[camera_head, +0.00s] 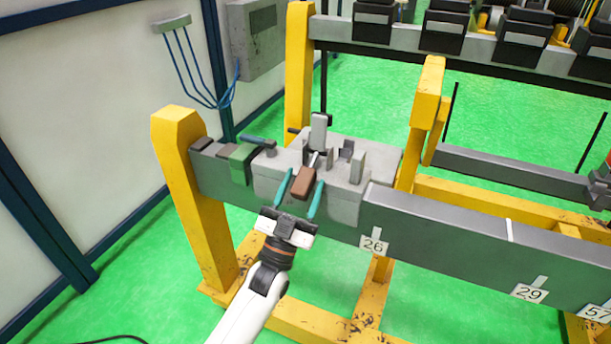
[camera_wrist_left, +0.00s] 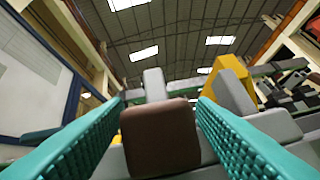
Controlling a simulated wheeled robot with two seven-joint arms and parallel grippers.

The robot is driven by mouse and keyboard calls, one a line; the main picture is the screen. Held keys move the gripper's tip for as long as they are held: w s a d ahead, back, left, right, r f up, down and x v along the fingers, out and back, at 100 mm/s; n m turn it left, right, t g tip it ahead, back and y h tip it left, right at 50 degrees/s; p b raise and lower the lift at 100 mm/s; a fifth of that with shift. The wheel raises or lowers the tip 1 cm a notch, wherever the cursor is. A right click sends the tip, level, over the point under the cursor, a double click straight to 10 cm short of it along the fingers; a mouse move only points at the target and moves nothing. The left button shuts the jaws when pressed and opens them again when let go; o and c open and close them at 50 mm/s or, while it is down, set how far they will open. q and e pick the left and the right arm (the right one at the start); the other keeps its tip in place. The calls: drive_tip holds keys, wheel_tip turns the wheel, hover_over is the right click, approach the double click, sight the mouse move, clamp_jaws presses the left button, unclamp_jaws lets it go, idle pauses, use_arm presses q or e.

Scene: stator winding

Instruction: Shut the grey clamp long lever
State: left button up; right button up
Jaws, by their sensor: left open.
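The grey clamp (camera_head: 338,178) sits on the left end of the dark grey beam. A brown block (camera_head: 303,183), which looks like the end of a lever, stands out at its front; a thin light rod shows just behind it. A grey upright plate (camera_head: 319,132) rises behind. My left gripper (camera_head: 302,179) is open, with one teal finger on each side of the brown block. In the left wrist view the brown block (camera_wrist_left: 158,138) fills the space between the fingers, close to both; contact cannot be told. The grey plate (camera_wrist_left: 154,84) shows behind it. My right gripper is not in view.
A green block (camera_head: 241,163) and a blue-handled part (camera_head: 258,141) lie left of the clamp. A yellow post (camera_head: 190,190) stands at the beam's left end, another (camera_head: 423,120) behind the clamp.

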use_arm(q)
drive_tip(key=shift+x, duration=1)
